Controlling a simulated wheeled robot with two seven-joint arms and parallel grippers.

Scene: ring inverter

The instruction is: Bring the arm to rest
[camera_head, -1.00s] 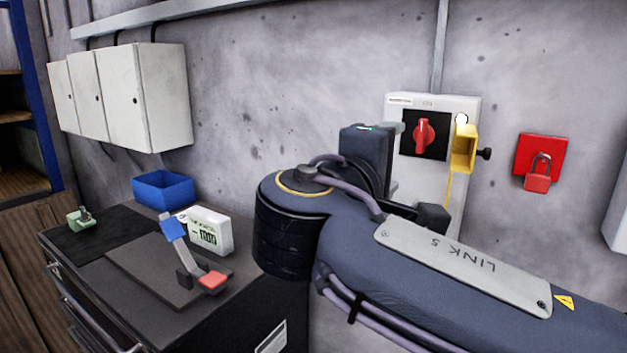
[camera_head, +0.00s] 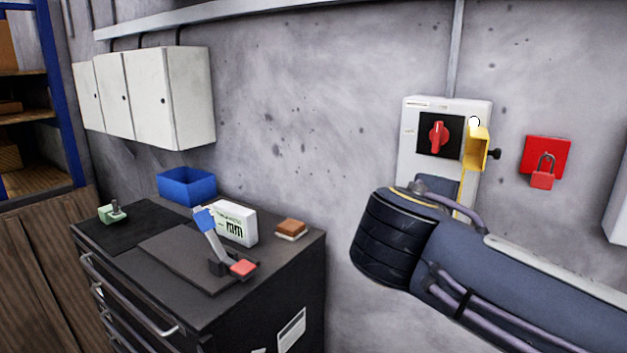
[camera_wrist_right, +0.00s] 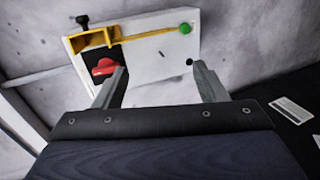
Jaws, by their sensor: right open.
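My right arm comes in from the lower right in the head view, its dark jointed end in front of the lower part of the white switch box (camera_head: 410,160). Its fingers are hidden there. In the right wrist view my right gripper (camera_wrist_right: 162,85) is open, with nothing between its two fingers. The box (camera_wrist_right: 155,70) is beyond the fingertips, and the red rotary switch (camera_wrist_right: 104,68) shows close to the left finger. In the head view the red switch (camera_head: 438,136) has its handle upright. My left gripper is not in view.
A yellow bracket (camera_head: 477,150) sticks out from the box's right side. A red padlock (camera_head: 543,178) hangs on a red plate further right. A black cabinet (camera_head: 275,290) at left carries a blue bin (camera_head: 187,186), a white meter box (camera_head: 236,222) and a blue-and-red-ended lever (camera_head: 215,238).

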